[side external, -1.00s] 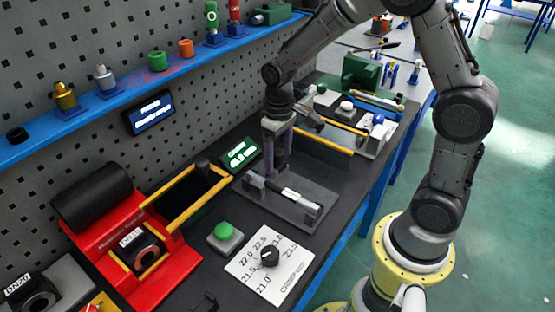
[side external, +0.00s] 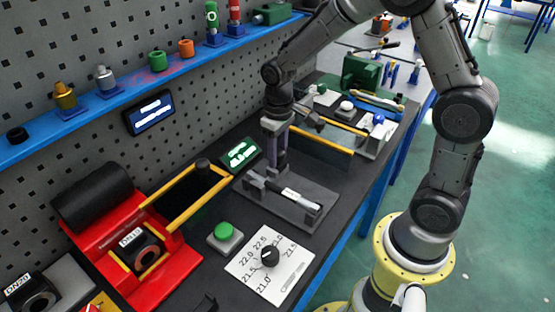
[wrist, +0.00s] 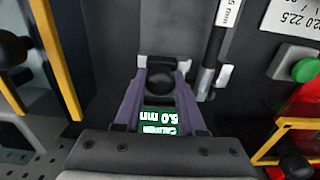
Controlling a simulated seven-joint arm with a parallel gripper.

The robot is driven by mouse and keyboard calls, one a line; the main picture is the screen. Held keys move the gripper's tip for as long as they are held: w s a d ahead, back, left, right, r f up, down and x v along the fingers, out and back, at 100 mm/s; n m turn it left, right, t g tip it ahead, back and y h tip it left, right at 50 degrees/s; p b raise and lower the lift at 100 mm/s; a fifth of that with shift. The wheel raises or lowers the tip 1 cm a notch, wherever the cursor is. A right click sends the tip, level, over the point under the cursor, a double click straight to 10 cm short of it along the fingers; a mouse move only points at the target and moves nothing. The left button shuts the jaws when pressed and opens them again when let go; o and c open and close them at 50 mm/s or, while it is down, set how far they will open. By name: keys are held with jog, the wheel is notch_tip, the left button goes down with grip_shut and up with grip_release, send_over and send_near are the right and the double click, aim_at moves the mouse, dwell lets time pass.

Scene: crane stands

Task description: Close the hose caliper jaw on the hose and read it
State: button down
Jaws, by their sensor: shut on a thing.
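The hose caliper appears to be the grey plate fixture (side external: 318,222) with a bar on it. A dark and white cylinder (side external: 300,197) lies along it; it also shows in the wrist view (wrist: 207,80), with a label ending in "mm". I cannot tell if this is the hose. My gripper (side external: 277,172) points down at the fixture's far end. In the wrist view my gripper (wrist: 160,80) has its purple fingers shut on a dark round-topped piece (wrist: 160,83), likely the caliper jaw. A green display (side external: 240,154) stands left of the fixture; its "mm" reading appears upside down in the wrist view (wrist: 160,120).
A green button (side external: 224,231) and a white dial card (side external: 288,283) with a black knob (side external: 270,256) are in front. A yellow-edged divider (side external: 322,148) stands behind my gripper.

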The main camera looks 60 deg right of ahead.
jog(key=shift+s+a+f, duration=0.2)
jog(key=shift+a, duration=0.35)
jog(key=shift+s+a+f, duration=0.2)
jog(key=shift+a, duration=0.3)
dwell(0.9)
jog(key=shift+c, duration=2.1)
grip_release()
notch_tip(320, 180, up, 19)
jog(key=s+t, duration=0.1)
jog(key=s, duration=0.1)
jog(key=s+f+t, duration=0.2)
jog(key=s+t, duration=0.2)
jog(key=s, duration=1.3)
jog(key=shift+s+d+f, duration=0.25)
